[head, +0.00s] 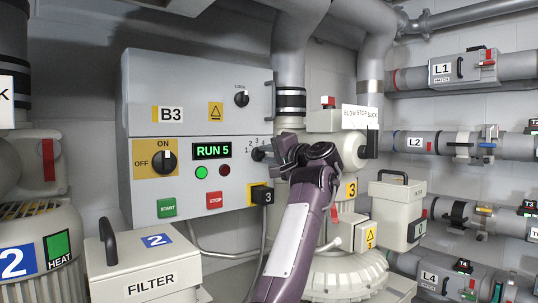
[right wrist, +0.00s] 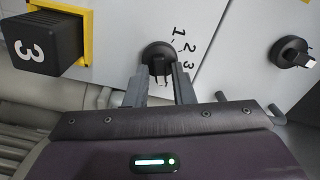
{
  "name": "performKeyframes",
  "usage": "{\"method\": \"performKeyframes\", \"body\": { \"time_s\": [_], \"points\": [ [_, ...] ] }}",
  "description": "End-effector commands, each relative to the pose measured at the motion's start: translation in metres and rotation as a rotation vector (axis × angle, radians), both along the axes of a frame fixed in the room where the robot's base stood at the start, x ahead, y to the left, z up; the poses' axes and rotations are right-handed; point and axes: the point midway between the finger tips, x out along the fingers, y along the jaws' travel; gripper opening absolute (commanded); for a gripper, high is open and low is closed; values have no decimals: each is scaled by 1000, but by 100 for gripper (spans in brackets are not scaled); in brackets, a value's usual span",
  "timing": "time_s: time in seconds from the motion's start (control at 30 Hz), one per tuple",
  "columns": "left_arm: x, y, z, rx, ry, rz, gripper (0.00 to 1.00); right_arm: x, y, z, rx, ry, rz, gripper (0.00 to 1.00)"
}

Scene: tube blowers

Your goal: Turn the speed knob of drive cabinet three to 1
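In the right wrist view the round knob (right wrist: 158,54) shows between my fingertips, near the printed 1, 2 and 3. My right gripper (head: 277,153) is at the knob; in the wrist view its fingers (right wrist: 160,78) stand apart on either side of the knob's grip ridge. Which number the knob points at is hard to tell. My left gripper is not in view.
An ON/OFF switch (head: 164,162), a green START button (head: 166,207) and a red STOP button (head: 215,200) are on the same panel. A black plug marked 3 (right wrist: 45,42) juts out below the knob. A LOCK knob (right wrist: 291,54) is above. Pipes and a blower stand to the right.

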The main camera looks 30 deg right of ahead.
Motion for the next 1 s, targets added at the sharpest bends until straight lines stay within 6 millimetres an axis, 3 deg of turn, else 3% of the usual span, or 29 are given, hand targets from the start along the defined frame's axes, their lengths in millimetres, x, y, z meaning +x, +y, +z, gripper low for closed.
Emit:
{"method": "performKeyframes", "body": {
  "time_s": [0.03,0.17,0.57,1.0],
  "points": [
    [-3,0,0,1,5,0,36,0,0,0,0,0,0,15],
    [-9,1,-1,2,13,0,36,0,0,0,0,0,0,0],
    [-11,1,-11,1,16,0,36,-1,-1,-2,-47,-3,-1,0],
    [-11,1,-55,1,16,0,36,-1,0,-4,-376,-28,-1,0]
  ]
}}
